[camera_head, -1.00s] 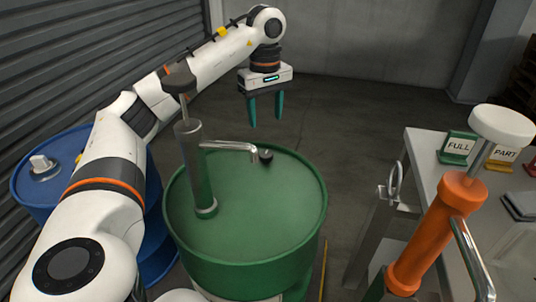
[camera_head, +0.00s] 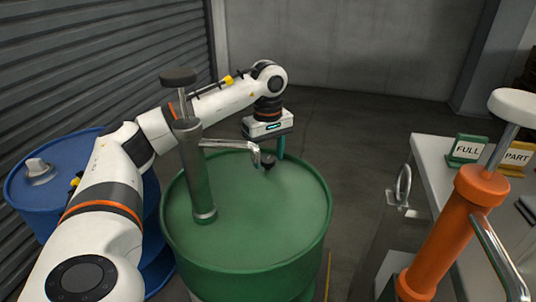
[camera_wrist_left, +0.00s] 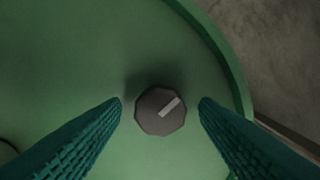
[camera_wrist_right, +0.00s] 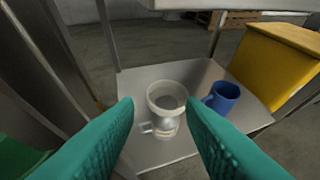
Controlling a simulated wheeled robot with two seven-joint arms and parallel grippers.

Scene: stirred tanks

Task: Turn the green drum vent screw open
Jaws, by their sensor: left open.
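The green drum (camera_head: 270,225) stands upright in the middle of the head view. Its vent screw (camera_wrist_left: 160,110) is a dark faceted knob with a pale bar mark pointing up and right in the left wrist view. In the head view the screw (camera_head: 268,162) sits by the pump spout's end. My left gripper (camera_head: 268,155) is over the drum top, pointing down. In the left wrist view its teal fingers (camera_wrist_left: 160,104) are open, one on each side of the knob, with gaps between. My right gripper (camera_wrist_right: 160,108) is open, seen only in its own wrist view.
A grey hand pump (camera_head: 197,170) with a bent spout (camera_head: 235,145) rises from the drum, close to my left gripper. A blue drum (camera_head: 20,185) stands left. An orange pump (camera_head: 455,225) is at right.

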